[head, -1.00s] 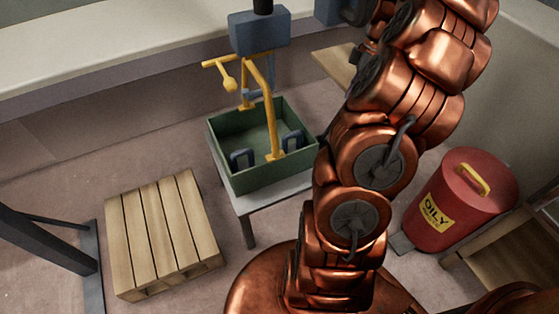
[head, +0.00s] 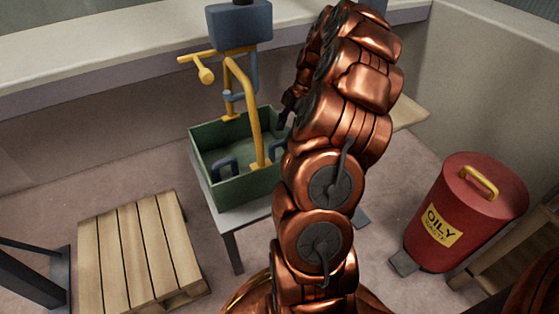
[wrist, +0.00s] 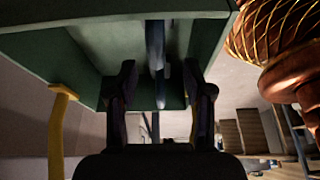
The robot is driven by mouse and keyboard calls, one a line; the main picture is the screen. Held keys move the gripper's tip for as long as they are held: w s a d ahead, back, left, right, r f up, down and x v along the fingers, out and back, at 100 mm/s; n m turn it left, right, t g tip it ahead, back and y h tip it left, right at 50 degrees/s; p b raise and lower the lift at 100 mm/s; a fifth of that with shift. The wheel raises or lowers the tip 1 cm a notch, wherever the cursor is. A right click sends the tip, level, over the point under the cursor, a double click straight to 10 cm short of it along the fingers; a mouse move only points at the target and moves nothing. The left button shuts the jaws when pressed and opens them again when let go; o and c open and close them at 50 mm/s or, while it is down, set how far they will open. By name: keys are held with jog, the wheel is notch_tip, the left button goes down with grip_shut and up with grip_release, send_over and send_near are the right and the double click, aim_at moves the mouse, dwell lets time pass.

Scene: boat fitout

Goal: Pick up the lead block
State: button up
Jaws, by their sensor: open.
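I cannot make out a lead block for certain. A green open box (head: 240,190) stands on a low grey table, with a dark blue-grey arched piece (head: 227,166) inside at its left. My gripper (wrist: 160,68) is open. In the head view it is mostly hidden behind my arm, with a dark part showing at the box's right rim. In the wrist view the green box (wrist: 60,40) fills the top, and a narrow blue-grey bar (wrist: 157,40) shows between the fingers. I cannot tell whether the fingers touch it. The box's right interior is hidden by my arm.
A wooden pallet (head: 140,250) lies at left. A red oily-waste bin (head: 465,210) stands at right. A pale bench (head: 100,65) runs along the back.

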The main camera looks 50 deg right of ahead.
aim_at(281, 140)
jog(key=b+x, duration=0.2)
jog(key=x, duration=0.3)
jog(key=shift+w+d, duration=0.1)
jog(key=shift+w, duration=0.05)
grip_shut()
dwell(0.6)
